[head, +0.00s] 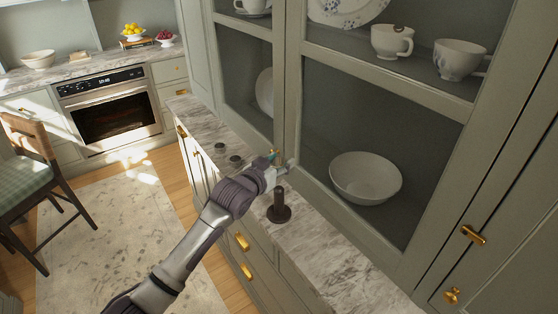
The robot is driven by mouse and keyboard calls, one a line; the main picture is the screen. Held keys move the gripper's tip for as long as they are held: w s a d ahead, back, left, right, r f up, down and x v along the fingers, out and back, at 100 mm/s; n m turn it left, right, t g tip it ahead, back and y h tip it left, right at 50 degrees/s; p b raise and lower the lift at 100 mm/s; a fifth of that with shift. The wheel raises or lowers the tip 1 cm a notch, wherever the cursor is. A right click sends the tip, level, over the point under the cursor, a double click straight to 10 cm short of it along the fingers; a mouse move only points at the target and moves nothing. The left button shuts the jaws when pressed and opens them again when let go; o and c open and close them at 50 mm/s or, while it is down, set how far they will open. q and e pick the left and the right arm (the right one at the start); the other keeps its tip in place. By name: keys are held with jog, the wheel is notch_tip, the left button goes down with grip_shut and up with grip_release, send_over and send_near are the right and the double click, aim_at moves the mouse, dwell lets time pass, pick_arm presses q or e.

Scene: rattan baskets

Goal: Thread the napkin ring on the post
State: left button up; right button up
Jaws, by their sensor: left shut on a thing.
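The post (279,196) is a short dark upright peg on a round dark base, standing on the marble counter in front of the glass cabinet. My left gripper (281,166) is above and behind the post in the picture, close to the cabinet frame and apart from the post. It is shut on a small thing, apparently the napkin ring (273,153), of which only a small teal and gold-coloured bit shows. The gripper and wrist hide most of it, so its tilt cannot be told. No ring shows around the post. My right gripper is out of view.
Two small dark round things (235,159) lie on the marble counter (330,262) to the left. The cabinet frame (291,90) rises close behind the gripper. A white bowl (365,178) sits inside the cabinet. The counter to the right of the post is clear.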

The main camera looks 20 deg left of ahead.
aim_at(278, 189)
pick_arm(q)
jog(key=shift+f+b, duration=0.5)
jog(key=shift+f, duration=0.35)
jog(key=shift+f+b, duration=1.25)
jog(key=shift+f, duration=0.95)
jog(key=shift+p, duration=0.3)
jog(key=shift+p, duration=0.4)
jog(key=shift+f+b, duration=1.05)
jog(key=shift+f, duration=0.7)
